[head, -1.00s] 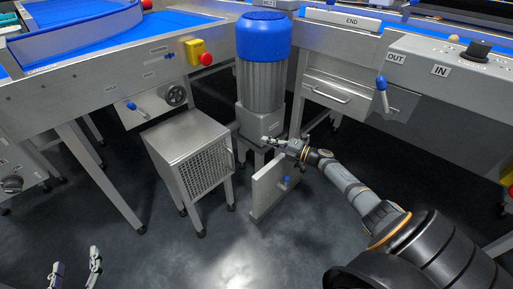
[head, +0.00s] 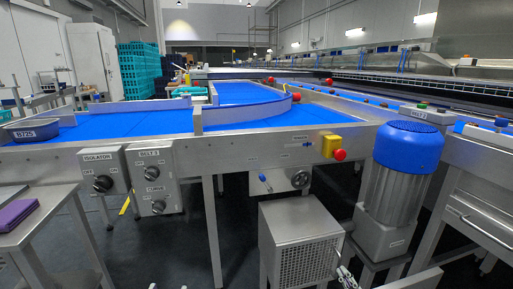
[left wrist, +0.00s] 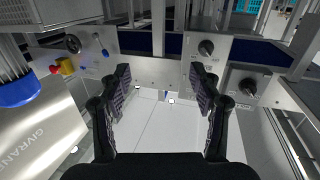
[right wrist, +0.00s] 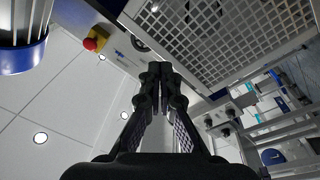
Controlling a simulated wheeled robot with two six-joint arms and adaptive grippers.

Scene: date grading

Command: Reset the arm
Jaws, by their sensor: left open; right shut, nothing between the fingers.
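My right gripper (head: 347,277) shows only as fingertips at the bottom edge of the head view, beside the mesh-fronted steel box. In the right wrist view its black fingers (right wrist: 155,78) meet at the tips, shut and empty. My left gripper (left wrist: 161,82) is out of the head view. In the left wrist view its two fingers stand wide apart with nothing between them. The arms themselves are not visible in the head view.
The steel box (head: 298,213) stands under the blue-belted conveyor (head: 120,126). A blue-capped motor (head: 408,148) stands right of it. A red emergency button (head: 339,155) and switch boxes (head: 103,171) sit on the conveyor's front. A steel table with purple cloth (head: 15,213) is at left.

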